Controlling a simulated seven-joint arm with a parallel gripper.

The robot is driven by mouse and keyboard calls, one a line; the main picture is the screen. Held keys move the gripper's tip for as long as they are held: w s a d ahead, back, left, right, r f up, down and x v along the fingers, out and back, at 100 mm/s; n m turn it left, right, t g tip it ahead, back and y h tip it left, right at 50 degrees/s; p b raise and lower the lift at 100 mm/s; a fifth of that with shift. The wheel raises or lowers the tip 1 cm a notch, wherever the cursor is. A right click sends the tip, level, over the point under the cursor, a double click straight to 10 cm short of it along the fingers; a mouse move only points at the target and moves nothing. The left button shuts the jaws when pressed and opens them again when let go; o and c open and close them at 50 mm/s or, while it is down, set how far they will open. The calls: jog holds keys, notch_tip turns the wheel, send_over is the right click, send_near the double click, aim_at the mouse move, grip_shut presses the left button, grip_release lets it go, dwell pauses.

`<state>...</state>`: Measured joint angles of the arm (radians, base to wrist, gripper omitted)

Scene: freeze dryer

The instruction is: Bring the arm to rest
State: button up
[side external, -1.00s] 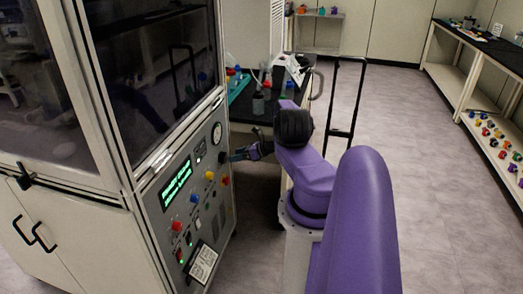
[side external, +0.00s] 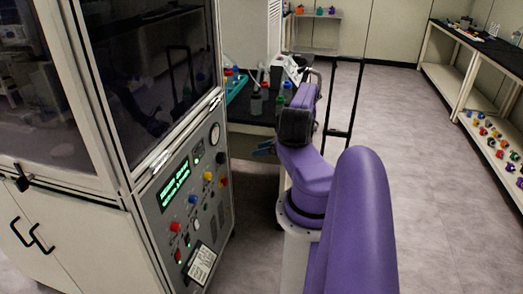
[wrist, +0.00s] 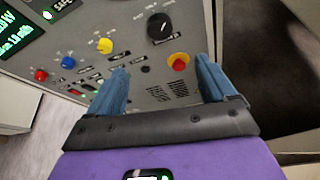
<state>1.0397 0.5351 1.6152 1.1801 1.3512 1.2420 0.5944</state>
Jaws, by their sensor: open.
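My gripper (side external: 264,148) is open and empty, its blue fingers apart from the freeze dryer's control panel in the side view. In the wrist view my gripper (wrist: 161,78) has its two blue fingers spread wide, with nothing between them but the panel behind. The grey control panel (side external: 190,215) carries a lit green display (side external: 175,184), coloured knobs and a gauge. The wrist view shows a black knob (wrist: 160,27) and a red button with a yellow collar (wrist: 179,63) beyond the fingers. My purple arm partly hides the side bench.
The freeze dryer cabinet (side external: 75,200) stands at left. A dark-topped bench (side external: 247,117) with bottles and a teal tray (side external: 236,87) is behind my gripper. A black-framed cart handle (side external: 358,100) stands to its right. The floor (side external: 430,200) is open at right, before a long shelf bench.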

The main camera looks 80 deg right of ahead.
jog(key=w+a+r+n+g, duration=0.4)
jog(key=a+r+n+g, duration=0.2)
jog(key=a+r+n, duration=0.4)
jog(key=w+a+r+n+g+y, duration=0.1)
jog(key=w+a+r+n+g, duration=0.2)
jog(key=a+r+n+g, duration=0.65)
jog(key=w+a+r+n+g, duration=0.2)
jog(key=w+a+r+n, duration=0.35)
jog(key=a+n, duration=0.75)
jog(key=s+a+r+n+t+h, duration=0.15)
jog(key=s+a+n, duration=0.25)
jog(key=a, duration=0.4)
jog(key=s+a+r+n+h, duration=0.1)
jog(key=s+a+r+n, duration=0.25)
jog(key=a, duration=0.55)
jog(key=s+a+n+t, duration=0.2)
jog(key=s+a+n, duration=0.4)
jog(key=s+n, duration=0.4)
jog(key=s+r, duration=0.1)
jog(key=s, duration=0.2)
jog(key=shift+s+a+t+y, duration=0.15)
jog(key=shift+s+t+y, duration=0.1)
jog(key=shift+t+y, duration=0.1)
